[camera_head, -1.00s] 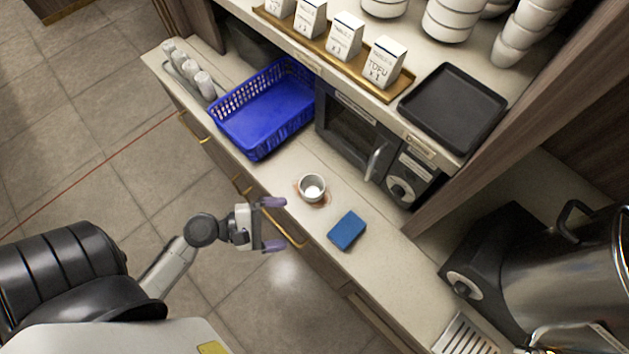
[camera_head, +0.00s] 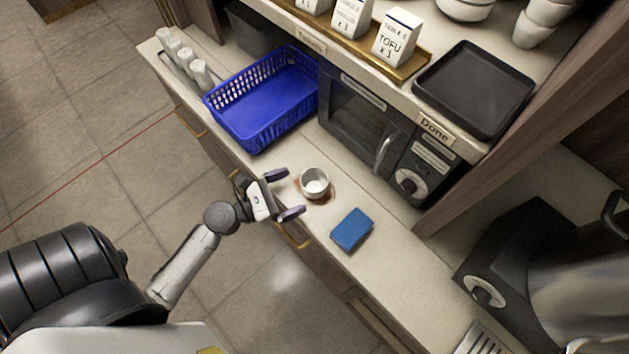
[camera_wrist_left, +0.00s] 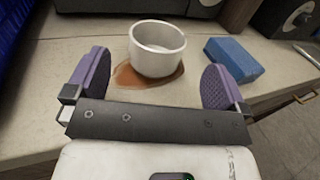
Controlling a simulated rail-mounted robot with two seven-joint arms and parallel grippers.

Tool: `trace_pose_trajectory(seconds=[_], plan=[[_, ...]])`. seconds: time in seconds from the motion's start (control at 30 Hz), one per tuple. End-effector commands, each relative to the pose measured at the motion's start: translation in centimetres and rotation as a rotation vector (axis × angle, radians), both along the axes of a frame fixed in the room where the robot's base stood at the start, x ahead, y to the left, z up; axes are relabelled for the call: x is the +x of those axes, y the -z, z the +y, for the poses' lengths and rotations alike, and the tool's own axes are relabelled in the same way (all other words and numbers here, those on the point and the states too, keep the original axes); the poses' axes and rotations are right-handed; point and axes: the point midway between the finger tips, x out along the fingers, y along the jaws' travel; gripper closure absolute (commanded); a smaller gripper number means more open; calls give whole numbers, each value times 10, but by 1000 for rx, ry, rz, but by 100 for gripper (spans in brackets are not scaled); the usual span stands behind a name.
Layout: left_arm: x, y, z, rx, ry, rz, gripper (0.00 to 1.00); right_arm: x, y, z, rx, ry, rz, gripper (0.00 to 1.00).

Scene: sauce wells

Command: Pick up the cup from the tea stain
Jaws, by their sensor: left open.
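A small white cup (camera_head: 314,182) stands upright on a brown tea stain (camera_head: 325,197) on the counter. In the left wrist view the cup (camera_wrist_left: 157,48) is ahead of the fingers, and the stain (camera_wrist_left: 130,77) shows around its base. My left gripper (camera_head: 284,193) is open and empty at the counter's front edge, just left of the cup and pointing toward it. In the left wrist view the purple fingertips (camera_wrist_left: 157,78) are spread wide, one to each side of the cup and short of it. My right gripper is not in view.
A blue sponge (camera_head: 352,230) lies right of the cup. A blue basket (camera_head: 262,130) stands behind left, near several white cylinders. A microwave (camera_head: 361,120) backs the counter under a shelf with a black tray (camera_head: 474,90). Counter front right of the sponge is clear.

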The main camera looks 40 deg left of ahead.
Motion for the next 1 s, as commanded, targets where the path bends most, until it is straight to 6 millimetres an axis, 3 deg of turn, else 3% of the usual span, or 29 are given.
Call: trace_pose_trajectory(seconds=[0.27,0.6,1.0], plan=[[14,-1,-5,1,0,-1,0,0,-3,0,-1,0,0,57],[53,-3,-18,1,0,0,0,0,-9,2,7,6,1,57],[59,-2,-21,2,0,2,2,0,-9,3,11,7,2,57]])
